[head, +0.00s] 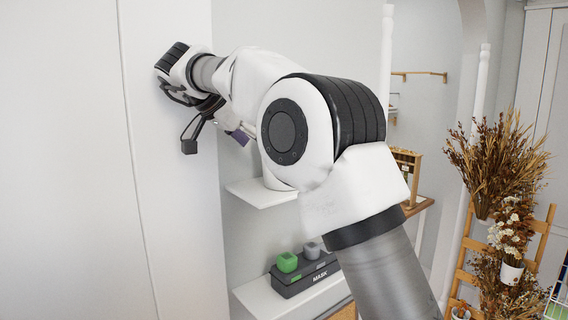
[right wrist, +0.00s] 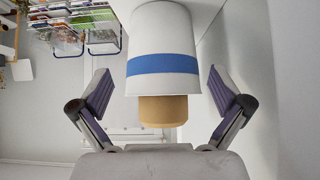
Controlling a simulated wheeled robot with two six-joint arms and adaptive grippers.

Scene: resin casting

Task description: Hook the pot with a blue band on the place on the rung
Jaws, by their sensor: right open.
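The white pot with a blue band (right wrist: 163,64) fills the upper middle of the right wrist view, with a tan cylindrical part (right wrist: 163,110) at its lower end. My right gripper (right wrist: 160,90) is open, one purple-padded finger on each side of the pot, with gaps visible on both sides. In the head view my right gripper (head: 215,141) is at the upper left, beyond my arm. I cannot make out the banded pot there; my arm covers much of that area. A wooden ladder (head: 538,222) with rungs stands at the right. My left gripper is not in view.
A white wall shelf (head: 258,193) is below my right arm. A lower shelf (head: 262,299) holds a dark box (head: 303,279) with green and grey cubes. Dried plants (head: 495,165) and a white flower pot (head: 511,272) are at the ladder. A white post (head: 478,85) stands nearby.

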